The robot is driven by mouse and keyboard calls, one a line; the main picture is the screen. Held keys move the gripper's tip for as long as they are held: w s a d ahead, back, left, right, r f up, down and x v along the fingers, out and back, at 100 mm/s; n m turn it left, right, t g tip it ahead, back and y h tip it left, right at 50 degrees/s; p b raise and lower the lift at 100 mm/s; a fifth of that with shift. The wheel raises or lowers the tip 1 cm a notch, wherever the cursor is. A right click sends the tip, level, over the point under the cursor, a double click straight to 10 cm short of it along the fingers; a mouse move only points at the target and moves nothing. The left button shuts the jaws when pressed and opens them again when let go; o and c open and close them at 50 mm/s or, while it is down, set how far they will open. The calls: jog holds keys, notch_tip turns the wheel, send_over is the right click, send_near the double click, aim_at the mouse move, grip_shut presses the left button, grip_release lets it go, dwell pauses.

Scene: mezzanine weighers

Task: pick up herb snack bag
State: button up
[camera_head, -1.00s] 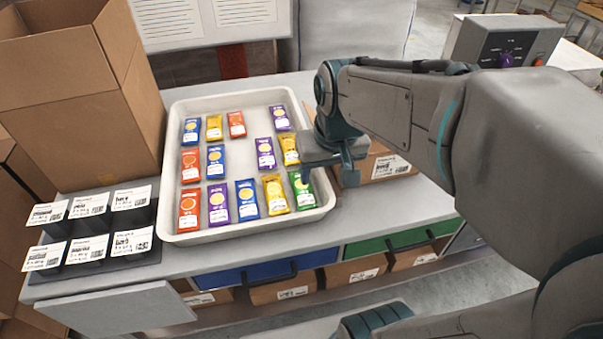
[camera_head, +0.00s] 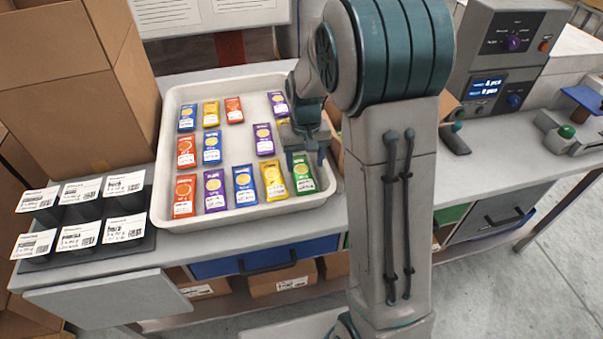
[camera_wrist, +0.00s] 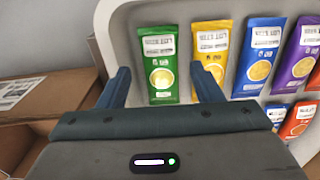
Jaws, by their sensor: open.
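The herb snack bag is most likely the green bag (camera_head: 303,174), the only green one, at the near right corner of the white tray (camera_head: 222,222). Its print is too small to read. In the wrist view the green bag (camera_wrist: 161,65) lies flat, with a yellow bag (camera_wrist: 211,60) beside it. My gripper (camera_head: 306,160) is over the right side of the tray, just above the green bag. In the wrist view my gripper (camera_wrist: 163,82) has its fingers apart, with the green bag showing between them and nothing held.
Several other coloured bags, such as a blue one (camera_head: 246,184), lie in rows in the tray. A black rack with white labels (camera_head: 122,229) stands left, near a tall cardboard box (camera_head: 60,115). A weigher display (camera_head: 488,88) stands right. A cardboard box (camera_wrist: 45,105) sits beside the tray.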

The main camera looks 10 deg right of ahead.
aim_at(305, 183)
jog(key=shift+f+p, duration=0.65)
jog(key=shift+f, duration=3.7)
jog(key=c, duration=0.6)
